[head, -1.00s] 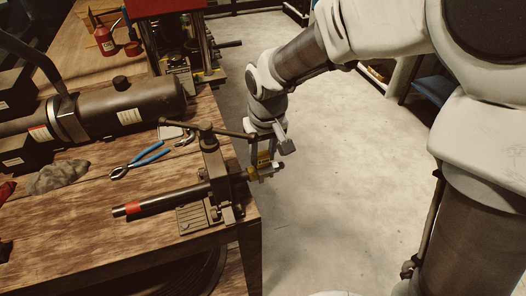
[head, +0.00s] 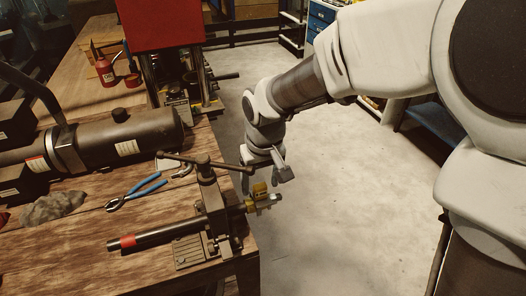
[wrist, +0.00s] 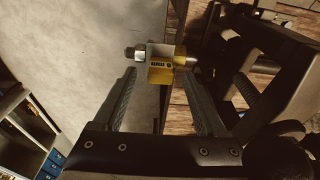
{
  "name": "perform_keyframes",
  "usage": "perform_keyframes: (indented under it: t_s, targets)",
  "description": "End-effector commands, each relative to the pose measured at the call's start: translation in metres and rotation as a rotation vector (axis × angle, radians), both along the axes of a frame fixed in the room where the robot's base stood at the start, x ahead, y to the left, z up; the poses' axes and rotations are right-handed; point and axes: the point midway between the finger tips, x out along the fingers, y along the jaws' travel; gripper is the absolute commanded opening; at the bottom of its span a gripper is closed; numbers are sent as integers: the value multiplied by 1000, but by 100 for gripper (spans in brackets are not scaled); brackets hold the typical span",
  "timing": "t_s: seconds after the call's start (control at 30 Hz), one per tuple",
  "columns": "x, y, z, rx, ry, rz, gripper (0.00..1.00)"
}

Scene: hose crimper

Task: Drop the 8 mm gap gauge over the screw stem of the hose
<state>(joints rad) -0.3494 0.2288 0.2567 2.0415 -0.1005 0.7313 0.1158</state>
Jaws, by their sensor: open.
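The hose (head: 165,235) is black with a red band and lies clamped in a vise. Its fitting (head: 274,198) sticks out past the bench edge, with a steel tip (wrist: 134,52) and brass-coloured collar (wrist: 186,61) in the wrist view. The gap gauge (head: 260,188), a yellow block with dark markings, sits at the screw stem, upper part above it. In the wrist view the gauge (wrist: 160,73) shows a pale plate across the stem; its slot is hidden. My gripper (wrist: 159,80) is open, one finger either side of the gauge, with visible gaps.
The vise (head: 213,205) with its long handle stands close beside the fitting. Blue-handled pliers (head: 140,192), a grey rag (head: 52,207) and a dark cylinder (head: 125,108) lie on the bench. Open floor (head: 340,220) is to the right.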

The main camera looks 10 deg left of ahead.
Motion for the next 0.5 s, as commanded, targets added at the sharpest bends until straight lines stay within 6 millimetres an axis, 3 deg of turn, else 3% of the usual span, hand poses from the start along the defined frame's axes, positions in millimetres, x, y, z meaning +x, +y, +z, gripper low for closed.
perform_keyframes:
  t_s: [0.5]
  targets:
    - [-15, -9, 122, 3, -5, 0, 74]
